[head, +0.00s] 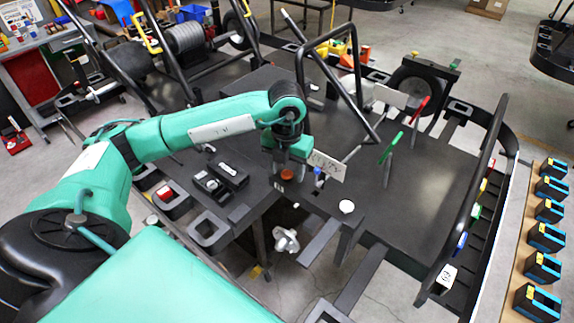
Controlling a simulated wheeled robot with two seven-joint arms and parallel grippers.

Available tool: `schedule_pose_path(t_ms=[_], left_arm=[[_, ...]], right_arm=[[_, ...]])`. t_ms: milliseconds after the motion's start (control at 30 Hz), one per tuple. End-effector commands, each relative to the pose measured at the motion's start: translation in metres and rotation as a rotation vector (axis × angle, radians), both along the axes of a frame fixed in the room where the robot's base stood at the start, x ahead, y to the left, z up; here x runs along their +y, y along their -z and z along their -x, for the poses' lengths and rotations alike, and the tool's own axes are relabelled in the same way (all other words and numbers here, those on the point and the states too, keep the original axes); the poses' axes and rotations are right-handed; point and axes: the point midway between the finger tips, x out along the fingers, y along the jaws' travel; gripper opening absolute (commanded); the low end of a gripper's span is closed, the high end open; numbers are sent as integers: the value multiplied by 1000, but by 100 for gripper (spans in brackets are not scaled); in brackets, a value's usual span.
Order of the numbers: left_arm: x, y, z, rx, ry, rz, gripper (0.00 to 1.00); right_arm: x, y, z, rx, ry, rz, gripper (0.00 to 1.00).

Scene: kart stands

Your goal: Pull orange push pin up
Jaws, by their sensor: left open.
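The orange push pin (287,174) is a small round orange knob at the front edge of the black kart surface. My left arm reaches in from the left, and my left gripper (287,164) points down right over the pin. The gripper is open, with the pin at its fingertips. The fingers partly hide the pin, and I cannot tell whether they touch it. My right gripper is out of view.
A white label plate (326,166) stands just right of the gripper. Green (391,148) and red (420,107) handles stand farther right. A black tubular frame (335,75) rises behind. Black boxes (229,175) lie left of the pin. The right deck is mostly clear.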

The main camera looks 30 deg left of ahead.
Motion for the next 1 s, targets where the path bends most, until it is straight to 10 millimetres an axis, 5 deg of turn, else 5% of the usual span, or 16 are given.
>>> schedule_pose_path(t_ms=[267,533,1000], left_arm=[[0,2,0,1,0,0,54],[0,2,0,1,0,0,6],[0,-5,0,0,0,0,6]], right_arm=[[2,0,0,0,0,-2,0],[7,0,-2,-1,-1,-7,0],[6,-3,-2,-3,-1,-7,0]])
